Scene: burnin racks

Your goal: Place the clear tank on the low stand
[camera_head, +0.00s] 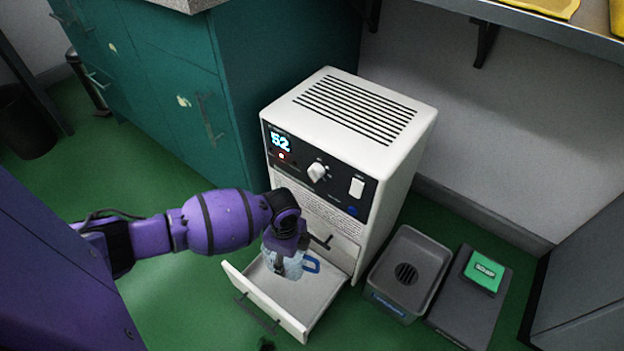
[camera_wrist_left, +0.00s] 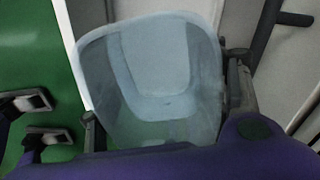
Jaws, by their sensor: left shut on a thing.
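The clear tank (camera_head: 291,266) is a pale bluish see-through container with a blue handle. In the head view it is over or in the open drawer (camera_head: 321,311) at the bottom of the white machine; I cannot tell whether it touches the drawer floor. My left gripper (camera_head: 288,250) reaches down from above, shut on the tank and hiding part of it. In the left wrist view the tank (camera_wrist_left: 150,75) lies between the fingers, its inside showing. No thing is clearly marked as the low stand; a low dark platform (camera_head: 462,318) stands at the right.
The white machine (camera_head: 366,88) with a lit display stands behind the drawer. A grey basin with a round grate (camera_head: 430,247) is right of it. A green box (camera_head: 484,271) sits on the dark platform. Green cabinets (camera_head: 160,75) stand at the left.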

